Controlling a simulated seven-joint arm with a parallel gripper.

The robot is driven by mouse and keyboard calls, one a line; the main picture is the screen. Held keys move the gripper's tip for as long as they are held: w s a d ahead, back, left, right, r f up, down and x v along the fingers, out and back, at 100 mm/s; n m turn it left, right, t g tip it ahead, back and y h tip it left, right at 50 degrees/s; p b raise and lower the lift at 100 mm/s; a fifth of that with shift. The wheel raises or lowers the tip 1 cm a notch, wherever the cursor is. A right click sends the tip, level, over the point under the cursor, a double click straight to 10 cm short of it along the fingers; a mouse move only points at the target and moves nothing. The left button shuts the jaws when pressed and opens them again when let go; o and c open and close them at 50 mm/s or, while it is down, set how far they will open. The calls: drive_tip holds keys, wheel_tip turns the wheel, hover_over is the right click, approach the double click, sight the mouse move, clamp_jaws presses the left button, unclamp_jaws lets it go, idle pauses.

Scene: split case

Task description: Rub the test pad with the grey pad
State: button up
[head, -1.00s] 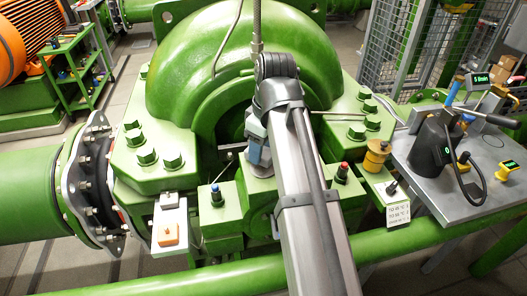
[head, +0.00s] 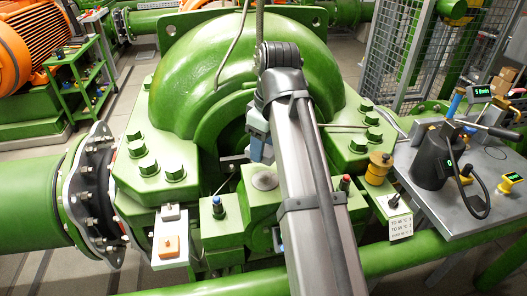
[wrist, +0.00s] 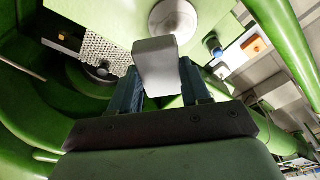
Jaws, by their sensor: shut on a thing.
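My gripper (wrist: 158,90) is shut on the grey pad (wrist: 157,62), a plain grey block between the two dark blue fingers in the wrist view. In the head view my gripper (head: 258,142) hangs in front of the green pump casing, partly hidden by my arm. A round pale grey disc (head: 264,180), which looks like the test pad, lies on top of a green block just below and in front of it. The disc also shows at the top of the wrist view (wrist: 173,18), beyond the pad. The pad looks apart from the disc; the gap is unclear.
A blue-capped post (head: 217,205) and a red-topped one (head: 345,183) flank the disc. A white plate (head: 169,226) with a grey and an orange block is at left. A brass-coloured pot (head: 378,168) and a tool-covered metal table (head: 450,205) are at right.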

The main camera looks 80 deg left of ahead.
drive_tip(key=shift+r, duration=0.85)
drive_tip(key=shift+r, duration=1.5)
